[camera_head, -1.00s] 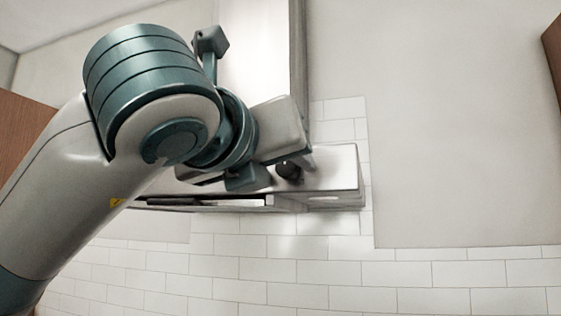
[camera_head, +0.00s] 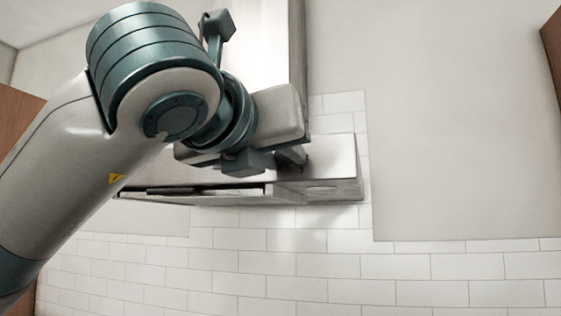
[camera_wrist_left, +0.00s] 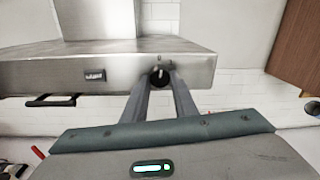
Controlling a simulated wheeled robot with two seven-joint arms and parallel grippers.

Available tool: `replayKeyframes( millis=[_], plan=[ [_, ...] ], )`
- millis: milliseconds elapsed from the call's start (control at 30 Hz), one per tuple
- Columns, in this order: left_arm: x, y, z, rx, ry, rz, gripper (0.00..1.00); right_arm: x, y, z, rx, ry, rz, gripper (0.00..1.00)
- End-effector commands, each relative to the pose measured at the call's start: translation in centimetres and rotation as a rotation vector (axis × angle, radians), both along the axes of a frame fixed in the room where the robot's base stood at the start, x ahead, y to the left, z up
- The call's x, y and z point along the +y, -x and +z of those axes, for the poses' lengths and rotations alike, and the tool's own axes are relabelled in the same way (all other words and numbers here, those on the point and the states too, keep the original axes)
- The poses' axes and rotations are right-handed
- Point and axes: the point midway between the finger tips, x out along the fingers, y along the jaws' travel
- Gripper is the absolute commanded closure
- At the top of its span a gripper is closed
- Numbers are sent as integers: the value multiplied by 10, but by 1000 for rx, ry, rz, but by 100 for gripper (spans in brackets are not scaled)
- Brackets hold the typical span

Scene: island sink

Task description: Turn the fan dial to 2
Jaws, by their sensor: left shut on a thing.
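The range hood's steel front (camera_wrist_left: 45,75) spans the left of the left wrist view. Its dark round fan dial (camera_wrist_left: 160,76) sits near the right end of that front, with a pale mark on it. Small markings lie above the dial, too small to read. My left gripper (camera_wrist_left: 161,78) has its two fingers on either side of the dial and is shut on it. In the head view the left gripper (camera_head: 300,158) reaches the hood (camera_head: 340,150) from the left and hides most of the dial. My right gripper is not in view.
A small dark panel (camera_wrist_left: 94,75) is on the hood front, left of the dial. White tiles (camera_head: 400,268) and plain wall surround the hood. A brown cabinet (camera_wrist_left: 298,50) is at the right in the wrist view. The space right of the hood is free.

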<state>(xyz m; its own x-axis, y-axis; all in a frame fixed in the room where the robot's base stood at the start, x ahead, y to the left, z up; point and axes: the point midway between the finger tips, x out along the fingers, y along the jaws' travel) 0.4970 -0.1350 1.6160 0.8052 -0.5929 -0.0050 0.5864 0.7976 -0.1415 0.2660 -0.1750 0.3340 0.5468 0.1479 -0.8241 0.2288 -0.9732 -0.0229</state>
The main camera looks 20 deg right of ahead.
Motion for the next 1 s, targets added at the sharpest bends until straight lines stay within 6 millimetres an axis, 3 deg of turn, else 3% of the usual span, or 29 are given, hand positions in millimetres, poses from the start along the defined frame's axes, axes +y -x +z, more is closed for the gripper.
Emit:
replayKeyframes(
  millis=[200, 600, 1000],
  plan=[
    [1, 0, -3, -60, -85, 2, 97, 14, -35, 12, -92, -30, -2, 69],
    [2, 0, -2, -242, -351, 2, 97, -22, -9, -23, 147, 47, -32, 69],
    [2, -1, 1, -454, -667, 1, 97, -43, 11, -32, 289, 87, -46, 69]
  ],
)
